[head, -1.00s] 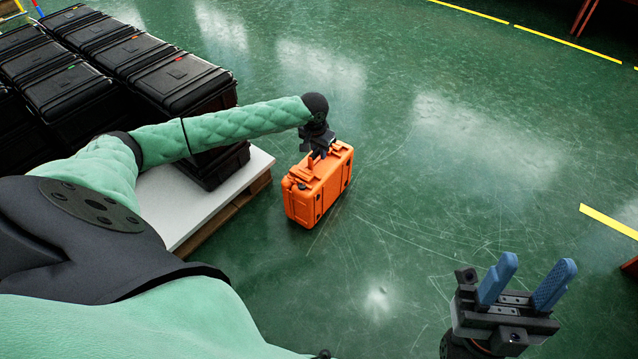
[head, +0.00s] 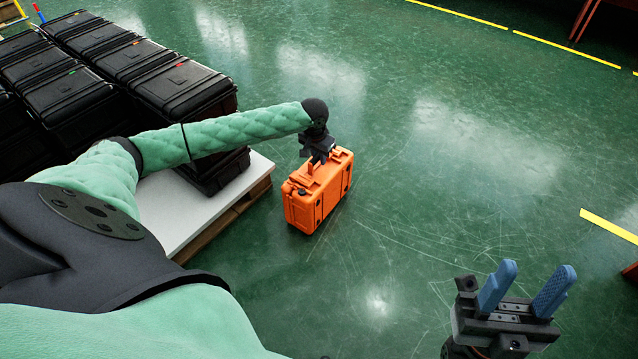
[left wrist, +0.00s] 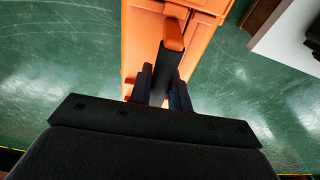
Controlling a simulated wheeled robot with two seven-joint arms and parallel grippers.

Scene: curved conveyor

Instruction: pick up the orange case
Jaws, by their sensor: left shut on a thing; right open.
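The orange case (head: 318,192) stands upright on the green floor, just right of the pallet. My left gripper (head: 318,158) is above it, shut on its top handle. In the left wrist view the case (left wrist: 195,45) fills the top middle, and the fingers of my left gripper (left wrist: 160,92) close on both sides of the dark handle. Whether the case touches the floor is hard to tell. My right gripper (head: 524,290) is open and empty at the lower right, well away from the case.
A pallet with a white top (head: 185,215) stands left of the case. Stacked black cases (head: 185,88) stand on and behind it. The floor (head: 450,180) right of the case is clear. Yellow lines (head: 608,226) mark the floor farther right.

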